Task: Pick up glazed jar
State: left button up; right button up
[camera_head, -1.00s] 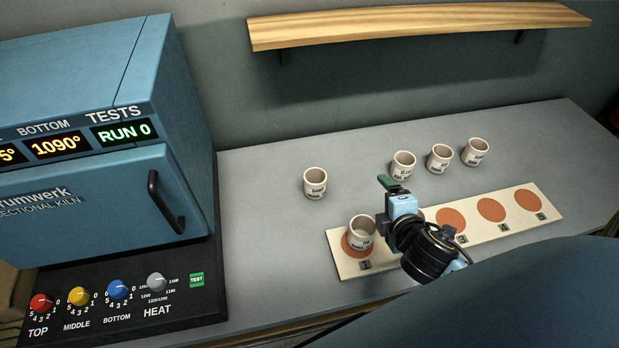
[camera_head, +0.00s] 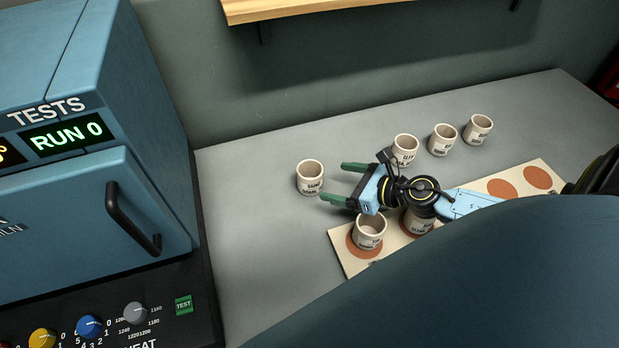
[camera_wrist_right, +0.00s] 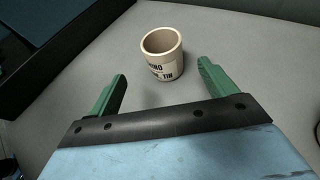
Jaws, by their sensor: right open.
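A cream jar with dark lettering (camera_head: 310,178) stands upright alone on the grey counter, left of the other jars. My right gripper (camera_head: 338,182) is open and empty just right of it, its green fingers pointing toward it. In the right wrist view the jar (camera_wrist_right: 162,53) stands ahead of the fingertips (camera_wrist_right: 162,77), roughly centred between them and apart from both. Another jar (camera_head: 369,232) stands on the board's left disc, and one more (camera_head: 418,222) is partly hidden under my right arm. I cannot tell which jar is the glazed one. My left gripper is not in view.
Three similar jars (camera_head: 404,150) stand in a row toward the back right, the leftmost close to my wrist. The cream board (camera_head: 342,252) with terracotta discs lies below my arm. The blue kiln (camera_head: 150,150) borders the counter on the left. A wooden shelf (camera_head: 330,8) hangs above.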

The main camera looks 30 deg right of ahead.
aim_at(320, 178)
jog(key=x, duration=0.3)
jog(key=shift+w+a, duration=0.1)
jog(key=shift+w, duration=0.2)
jog(key=shift+w+a+f, duration=0.2)
jog(key=shift+w+f, duration=0.05)
jog(key=shift+w, duration=0.1)
jog(key=x, duration=0.5)
jog(key=shift+w+d, duration=0.15)
jog(key=shift+w, duration=0.05)
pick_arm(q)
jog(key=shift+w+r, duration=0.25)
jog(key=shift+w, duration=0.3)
pick_arm(e)
jog(key=shift+c, duration=0.4)
jog(key=c, duration=1.1)
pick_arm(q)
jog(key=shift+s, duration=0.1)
pick_arm(e)
jog(key=shift+o, duration=0.2)
